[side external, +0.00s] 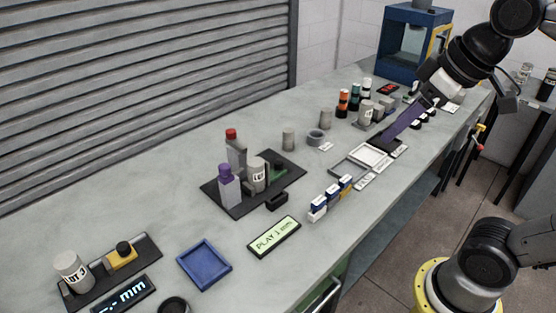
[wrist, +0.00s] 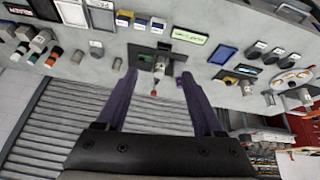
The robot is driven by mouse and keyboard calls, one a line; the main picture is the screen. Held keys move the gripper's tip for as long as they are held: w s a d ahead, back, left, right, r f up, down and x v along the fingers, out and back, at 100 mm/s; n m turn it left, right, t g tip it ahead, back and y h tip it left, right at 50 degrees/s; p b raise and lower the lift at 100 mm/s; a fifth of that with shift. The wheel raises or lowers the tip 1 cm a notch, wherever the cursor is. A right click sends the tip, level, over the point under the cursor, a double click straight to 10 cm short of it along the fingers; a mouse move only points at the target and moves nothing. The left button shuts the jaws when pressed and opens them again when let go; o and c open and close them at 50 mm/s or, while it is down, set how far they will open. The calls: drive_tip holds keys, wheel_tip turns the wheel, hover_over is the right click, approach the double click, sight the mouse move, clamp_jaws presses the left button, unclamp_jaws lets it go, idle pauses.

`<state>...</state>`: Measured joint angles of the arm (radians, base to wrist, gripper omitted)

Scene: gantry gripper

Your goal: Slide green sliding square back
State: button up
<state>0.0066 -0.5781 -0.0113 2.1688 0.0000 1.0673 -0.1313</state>
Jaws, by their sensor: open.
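A dark plate (side external: 232,205) lies on the bench, left of centre in the side view, and shows at the upper middle of the wrist view (wrist: 138,49). A dark green piece (side external: 280,168), apparently the green sliding square, is on its right part, partly hidden by a grey labelled cylinder (side external: 257,174). It shows as a small green patch in the wrist view (wrist: 143,57).
A lit display (side external: 274,236), blue tray (side external: 204,264) and small blue-white blocks (side external: 331,197) lie toward the bench front. Grey cylinders (side external: 288,139) and a ring (side external: 316,136) stand behind. A shutter (side external: 130,80) backs the bench.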

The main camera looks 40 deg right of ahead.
drive_tip(key=w+r, duration=0.4)
drive_tip(key=w, duration=0.2)
drive_tip(key=g, duration=0.6)
hover_over(279, 162)
wheel_tip(279, 162, down, 21)
drive_tip(key=shift+n, duration=0.4)
wheel_tip(279, 162, down, 14)
drive_tip(key=shift+w+r, duration=0.1)
drive_tip(key=shift+r, duration=0.05)
drive_tip(key=shift+c, duration=0.2)
clamp_jaws()
